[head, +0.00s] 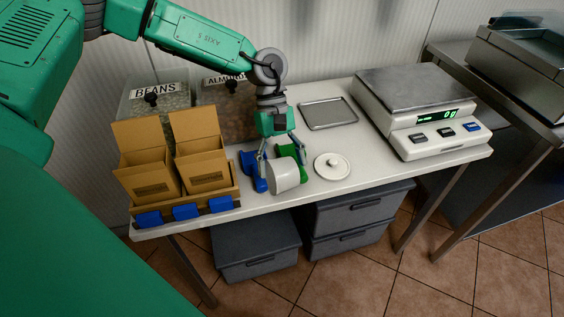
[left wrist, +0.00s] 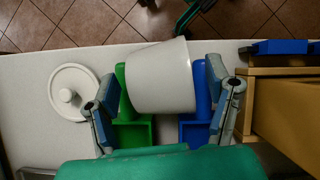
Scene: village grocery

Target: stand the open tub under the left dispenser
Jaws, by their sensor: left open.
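The pale tub (head: 285,178) is near the table's front edge and looks tilted; I cannot see into its opening. In the left wrist view the tub (left wrist: 160,78) lies ahead of and between the spread fingers. My left gripper (head: 277,160) is open, pointing down, its fingers not closed on the tub; it also shows in the left wrist view (left wrist: 165,105). The left dispenser (head: 158,98), labelled BEANS, stands at the back left, partly hidden by cartons. The right dispenser (head: 226,118), labelled with a word starting ALMON, is partly covered by my arm. My right gripper is not in view.
A blue scoop (left wrist: 193,130) and a green scoop (left wrist: 132,132) lie close by the fingers. A white lid (head: 333,166) lies right of the tub. Open cartons (head: 150,180) stand in a holder at left. A tray (head: 328,113) and scale (head: 415,110) are at right.

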